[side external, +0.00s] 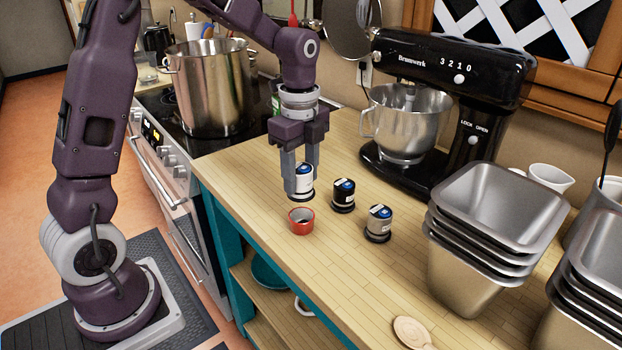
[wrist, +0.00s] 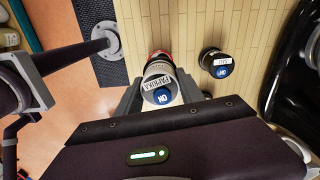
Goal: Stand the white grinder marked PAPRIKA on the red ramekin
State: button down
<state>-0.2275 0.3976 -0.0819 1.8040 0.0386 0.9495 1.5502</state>
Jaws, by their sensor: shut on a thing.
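The white grinder (side external: 305,180), with a blue cap and a black base, is upright between the fingers of my gripper (side external: 302,184). Its PAPRIKA label (wrist: 155,83) reads in the wrist view. My gripper is shut on it. The small red ramekin (side external: 301,226) stands on the wooden counter, and its inside looks empty. In the side view the grinder's base shows just above and behind the ramekin's rim, apart from it. In the wrist view a bit of red (wrist: 159,54) shows past the grinder; the rest of the ramekin is hidden.
A black grinder (side external: 343,199) and a grey grinder (side external: 379,225) stand right of the ramekin. A black stand mixer (side external: 455,75) is behind them. Stacked metal pans (side external: 470,285) and a wooden piece (side external: 411,332) are at right. A large pot (side external: 210,90) sits on the stove.

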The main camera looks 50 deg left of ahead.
aim_at(301, 197)
jog(key=shift+f, duration=2.25)
jog(key=shift+f, duration=0.6)
jog(key=c, duration=1)
grip_release()
jog(key=shift+r, duration=5.55)
